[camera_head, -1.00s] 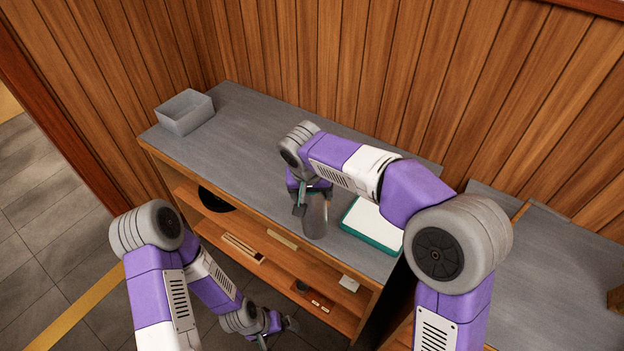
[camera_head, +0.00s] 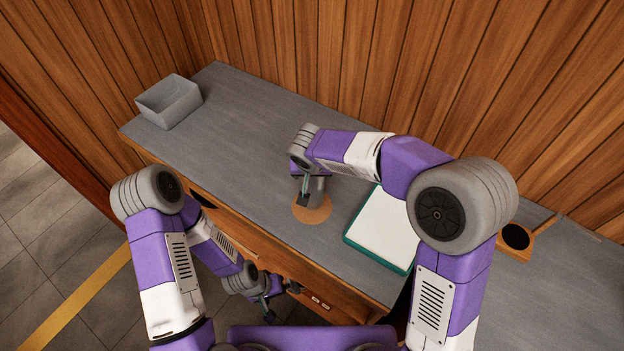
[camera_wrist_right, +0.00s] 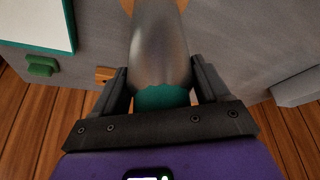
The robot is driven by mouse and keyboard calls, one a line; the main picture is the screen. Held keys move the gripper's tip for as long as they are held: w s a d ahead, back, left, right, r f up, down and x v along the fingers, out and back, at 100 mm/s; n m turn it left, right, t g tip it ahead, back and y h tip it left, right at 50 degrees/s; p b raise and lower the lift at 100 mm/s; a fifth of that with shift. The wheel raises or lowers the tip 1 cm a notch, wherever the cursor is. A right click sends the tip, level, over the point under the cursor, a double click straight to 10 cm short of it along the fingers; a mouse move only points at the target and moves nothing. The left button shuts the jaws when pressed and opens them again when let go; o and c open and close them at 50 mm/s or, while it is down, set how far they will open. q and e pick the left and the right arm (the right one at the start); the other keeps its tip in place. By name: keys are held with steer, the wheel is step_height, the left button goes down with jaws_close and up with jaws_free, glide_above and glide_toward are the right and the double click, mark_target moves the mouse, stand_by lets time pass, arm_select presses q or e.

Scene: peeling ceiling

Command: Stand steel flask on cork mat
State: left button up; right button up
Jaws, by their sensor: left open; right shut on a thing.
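The steel flask (camera_head: 318,187) is a grey metal cylinder, partly hidden behind my right gripper (camera_head: 305,194) in the head view. My right gripper is shut on it, and the flask (camera_wrist_right: 160,45) also shows between the fingers in the right wrist view. The round tan cork mat (camera_head: 312,211) lies on the grey counter directly below the flask. The flask's base overlaps the mat in the picture; I cannot tell whether they touch. My left gripper (camera_head: 268,296) is open and empty, low in front of the counter's front edge.
A white pad with a teal edge (camera_head: 381,231) lies just right of the mat. A grey open bin (camera_head: 168,103) stands at the counter's far left. A wooden block with a dark round top (camera_head: 515,237) is at the right. The counter left of the mat is clear.

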steer(key=shift+w+f, duration=0.1)
steer(key=shift+f, duration=1.3)
steer(key=shift+f+b, duration=0.25)
steer(key=shift+b, duration=0.2)
steer(key=o, duration=1.5)
steer(key=shift+r+p, duration=0.45)
steer(key=p+v, duration=0.1)
steer(key=v, duration=1)
steer(key=shift+s+r, duration=0.25)
steer(key=shift+s, duration=0.05)
steer(key=shift+f, duration=0.1)
